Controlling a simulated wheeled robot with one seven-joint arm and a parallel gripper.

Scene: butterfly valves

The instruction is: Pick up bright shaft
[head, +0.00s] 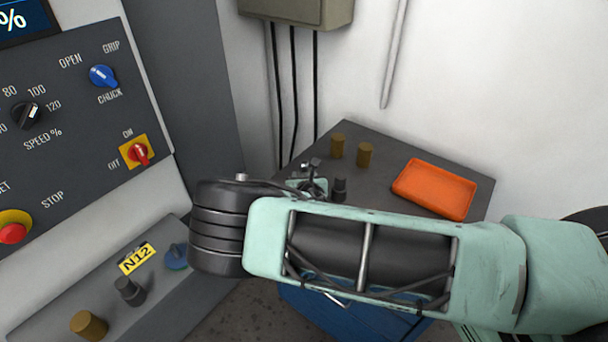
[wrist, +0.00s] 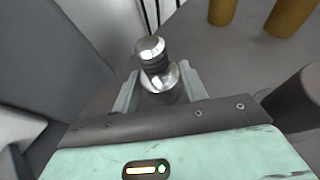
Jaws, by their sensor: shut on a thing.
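The bright shaft (wrist: 151,50) is a shiny stepped metal piece with a round, polished top. In the wrist view it stands between the two pale fingers of my gripper (wrist: 160,88), which is shut on it. Its lower part is hidden by the gripper. In the head view my arm covers most of my gripper (head: 308,184), which is over the left part of the dark grey table (head: 392,150). I cannot tell whether the shaft touches the table or is held above it.
Two brown cylinders (head: 337,145) and an orange tray (head: 433,190) are on the table. A dark stepped piece (head: 340,189) stands close to my gripper. A control panel (head: 70,110) is at left, above a ledge with an N12 label (head: 136,258), a dark piece (head: 129,291) and a brown cylinder (head: 88,325).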

